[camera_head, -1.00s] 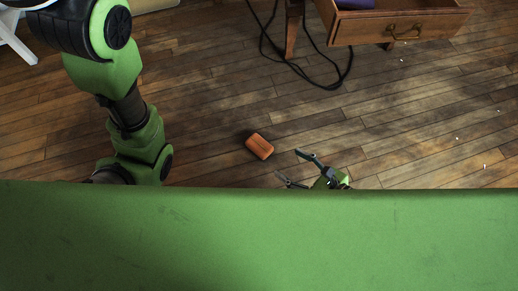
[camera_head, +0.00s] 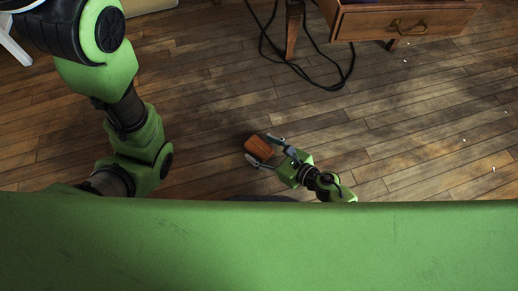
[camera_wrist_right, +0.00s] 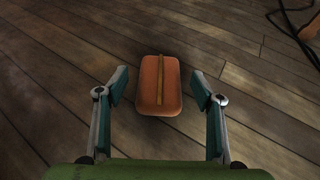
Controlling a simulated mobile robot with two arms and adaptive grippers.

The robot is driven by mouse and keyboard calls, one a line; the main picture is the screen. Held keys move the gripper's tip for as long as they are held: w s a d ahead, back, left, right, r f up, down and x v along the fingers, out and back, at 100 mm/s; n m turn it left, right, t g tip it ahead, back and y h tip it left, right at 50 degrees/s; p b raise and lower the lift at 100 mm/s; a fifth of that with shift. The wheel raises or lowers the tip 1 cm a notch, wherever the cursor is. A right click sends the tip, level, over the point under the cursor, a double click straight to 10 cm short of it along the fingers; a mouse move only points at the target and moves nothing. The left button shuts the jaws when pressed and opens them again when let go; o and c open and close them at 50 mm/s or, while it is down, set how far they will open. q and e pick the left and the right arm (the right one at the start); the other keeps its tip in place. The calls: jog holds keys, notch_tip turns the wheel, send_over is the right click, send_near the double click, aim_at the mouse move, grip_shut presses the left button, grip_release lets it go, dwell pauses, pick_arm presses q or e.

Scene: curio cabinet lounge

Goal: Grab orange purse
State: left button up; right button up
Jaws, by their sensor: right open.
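The orange purse (camera_head: 258,147) is a small rounded block lying on the wooden floor near the middle of the head view. In the right wrist view the purse (camera_wrist_right: 160,86) shows a tan strip down its middle. It lies ahead of and between the lines of the two fingers. My right gripper (camera_head: 265,151) is open, with its fingertips on either side of the purse's near end. In the right wrist view the open right gripper (camera_wrist_right: 160,90) has a finger at left and right, with gaps to the purse. My left arm comes in at the left; its gripper is hidden.
A wooden table with a drawer (camera_head: 405,25) stands at the top right. A black cable (camera_head: 330,82) lies looped on the floor by its leg. White legs (camera_head: 14,42) show at the top left. The floor around the purse is clear.

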jog(key=c, duration=1.2)
jog(key=shift+c, duration=0.2)
jog(key=shift+r, duration=0.15)
